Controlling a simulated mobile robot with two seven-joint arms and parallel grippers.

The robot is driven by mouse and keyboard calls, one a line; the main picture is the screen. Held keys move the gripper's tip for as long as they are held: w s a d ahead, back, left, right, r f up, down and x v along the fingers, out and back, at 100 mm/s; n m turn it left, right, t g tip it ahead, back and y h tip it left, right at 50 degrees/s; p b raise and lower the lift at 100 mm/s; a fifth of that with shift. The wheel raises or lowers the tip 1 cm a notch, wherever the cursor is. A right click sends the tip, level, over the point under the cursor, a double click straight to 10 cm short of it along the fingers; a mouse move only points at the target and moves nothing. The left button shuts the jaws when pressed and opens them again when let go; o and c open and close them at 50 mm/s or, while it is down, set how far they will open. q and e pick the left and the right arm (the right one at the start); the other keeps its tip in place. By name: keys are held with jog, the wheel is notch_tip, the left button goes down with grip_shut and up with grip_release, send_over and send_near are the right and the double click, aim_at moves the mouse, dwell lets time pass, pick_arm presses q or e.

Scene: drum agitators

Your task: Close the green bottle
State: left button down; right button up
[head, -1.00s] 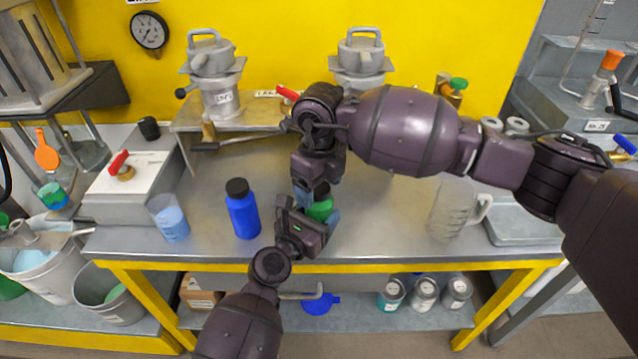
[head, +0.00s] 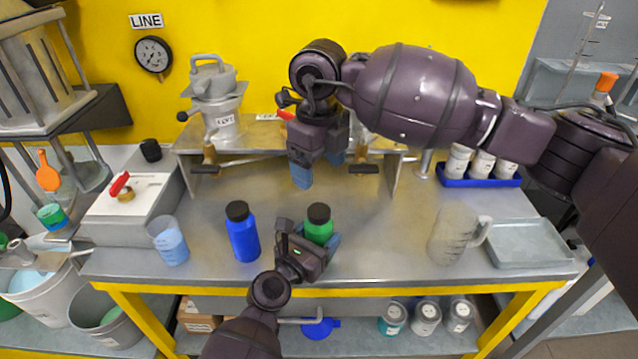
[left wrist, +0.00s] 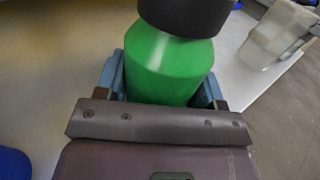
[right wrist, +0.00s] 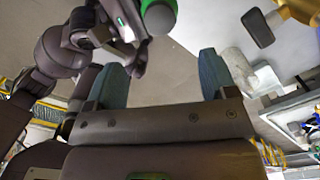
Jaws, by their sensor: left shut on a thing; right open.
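The green bottle (head: 319,228) stands on the workbench with a black cap (head: 318,212) on its top. In the left wrist view the bottle (left wrist: 170,65) fills the space between the fingers, and the cap (left wrist: 187,14) sits on its neck, partly cut off by the frame edge. My left gripper (head: 318,240) is shut around the bottle's body. My right gripper (head: 316,172) is open and empty, raised above and behind the bottle. Its two blue fingers (right wrist: 163,76) stand apart in the right wrist view. Whether the cap is fully tight cannot be told.
A blue bottle (head: 242,234) with a black cap stands left of the green one. A beaker with blue liquid (head: 168,242) is farther left. A clear jug (head: 456,236) and a grey tray (head: 527,243) are at right. A raised shelf with valves (head: 263,140) stands behind.

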jog(key=shift+r, duration=0.8)
pick_arm(q)
jog(key=shift+c, duration=0.8)
grip_release()
jog(key=v, duration=1)
jog(key=shift+s+a+p, duration=0.25)
jog(key=shift+s+p, duration=0.1)
pick_arm(e)
jog(key=shift+s+r, duration=0.1)
jog(key=shift+r, duration=0.8)
jog(key=shift+f, duration=0.1)
